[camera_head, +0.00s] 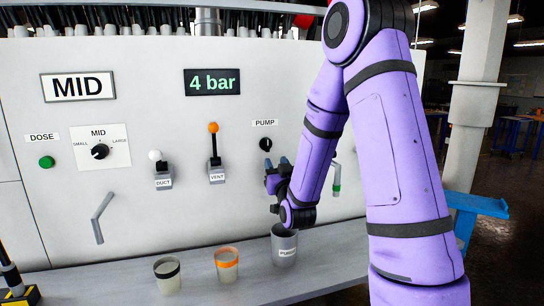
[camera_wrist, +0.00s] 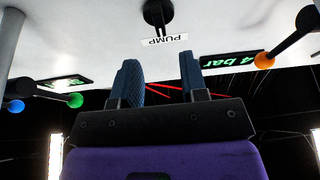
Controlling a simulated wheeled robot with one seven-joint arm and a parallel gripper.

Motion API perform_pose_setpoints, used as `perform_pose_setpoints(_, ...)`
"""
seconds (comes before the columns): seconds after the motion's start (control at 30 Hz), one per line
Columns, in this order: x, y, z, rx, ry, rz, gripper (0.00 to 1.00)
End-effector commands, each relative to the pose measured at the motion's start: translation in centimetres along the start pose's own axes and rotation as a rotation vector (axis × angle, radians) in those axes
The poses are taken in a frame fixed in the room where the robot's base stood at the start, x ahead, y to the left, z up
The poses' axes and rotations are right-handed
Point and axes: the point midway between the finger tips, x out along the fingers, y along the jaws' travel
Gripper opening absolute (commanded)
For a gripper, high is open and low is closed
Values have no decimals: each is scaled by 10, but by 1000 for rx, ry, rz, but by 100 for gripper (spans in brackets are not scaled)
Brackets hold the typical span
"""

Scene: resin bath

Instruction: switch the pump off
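The pump control is a black knob (camera_head: 265,144) under a PUMP label (camera_head: 265,122) on the white panel. In the wrist view the knob (camera_wrist: 157,13) is at the top, above the upside-down label (camera_wrist: 164,40). Which way the knob is set is hard to tell. My gripper (camera_head: 277,165) is just below the knob in the head view, apart from it as far as I can see. In the wrist view my gripper (camera_wrist: 160,80) has its two dark blue fingers apart, with nothing between them.
The orange-tipped VENT lever (camera_head: 214,140) and white-tipped DUCT lever (camera_head: 158,160) stand left. A display (camera_head: 212,82) reads 4 bar. Three cups, including the grey PURGE cup (camera_head: 284,243), stand on the ledge (camera_head: 205,268). Green and blue-tipped levers (camera_wrist: 75,100) show in the wrist view.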

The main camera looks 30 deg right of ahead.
Motion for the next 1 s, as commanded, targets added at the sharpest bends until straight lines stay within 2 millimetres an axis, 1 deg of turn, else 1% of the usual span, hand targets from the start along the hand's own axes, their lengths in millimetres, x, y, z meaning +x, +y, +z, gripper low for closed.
perform_pose_setpoints(0.03,-7,0,0,0,-2,0,40)
perform_pose_setpoints(0.1,-14,0,0,0,-1,0,40)
perform_pose_setpoints(0.27,-21,0,0,0,0,0,40)
perform_pose_setpoints(0.83,-21,0,-1,0,-3,-1,40)
perform_pose_setpoints(1.0,-16,-10,-10,-1,-72,-27,40)
